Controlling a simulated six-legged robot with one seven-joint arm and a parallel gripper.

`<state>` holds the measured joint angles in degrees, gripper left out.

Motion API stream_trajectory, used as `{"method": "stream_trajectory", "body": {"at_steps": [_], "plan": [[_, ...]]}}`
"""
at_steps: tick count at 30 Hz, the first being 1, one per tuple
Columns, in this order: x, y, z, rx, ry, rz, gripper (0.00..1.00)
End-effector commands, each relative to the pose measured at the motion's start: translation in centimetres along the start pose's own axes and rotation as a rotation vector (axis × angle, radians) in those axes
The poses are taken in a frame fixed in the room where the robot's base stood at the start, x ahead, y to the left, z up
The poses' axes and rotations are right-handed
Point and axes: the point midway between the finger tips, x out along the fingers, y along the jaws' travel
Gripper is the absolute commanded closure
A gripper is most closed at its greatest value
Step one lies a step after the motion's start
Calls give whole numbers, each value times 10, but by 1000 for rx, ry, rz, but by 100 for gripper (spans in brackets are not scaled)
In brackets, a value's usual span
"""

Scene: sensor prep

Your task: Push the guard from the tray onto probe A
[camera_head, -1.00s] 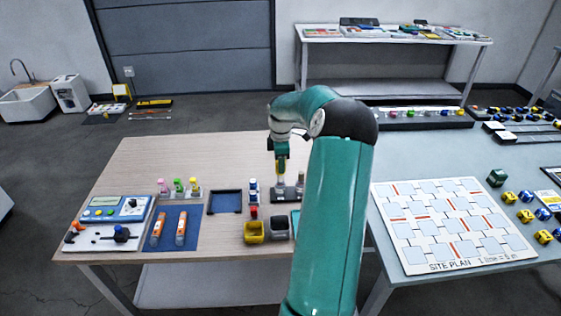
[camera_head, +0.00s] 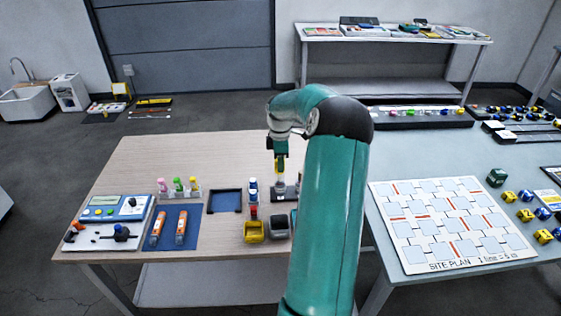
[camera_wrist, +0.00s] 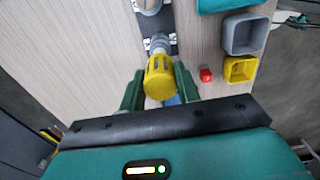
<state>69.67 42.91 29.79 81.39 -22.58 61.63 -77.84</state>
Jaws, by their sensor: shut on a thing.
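My gripper (camera_head: 281,163) is shut on the yellow slotted guard (camera_wrist: 160,77); its green fingers sit on either side of the guard in the wrist view. A grey probe (camera_wrist: 159,43) stands on a dark base (camera_wrist: 175,48) right at the guard's far end. The guard lines up with this probe, but I cannot tell how far it is over it. A second grey probe (camera_wrist: 149,5) is farther along the same base. The probe labels are too small to read. The dark blue tray (camera_head: 210,207) on the wooden table looks empty in the head view.
A yellow bin (camera_wrist: 240,70), a grey bin (camera_wrist: 243,35) and a small red piece (camera_wrist: 206,74) stand beside the base. Colored bottles (camera_head: 178,185), a blue mat (camera_head: 172,240) and an instrument panel (camera_head: 115,208) are at left. The table's back is clear.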

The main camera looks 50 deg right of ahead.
Motion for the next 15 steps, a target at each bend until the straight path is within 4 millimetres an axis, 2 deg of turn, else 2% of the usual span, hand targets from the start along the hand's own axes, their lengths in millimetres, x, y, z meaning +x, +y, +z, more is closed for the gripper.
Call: {"method": "stream_trajectory", "body": {"at_steps": [15], "plan": [[7, 0, 0, 1, 0, 0, 81]]}}
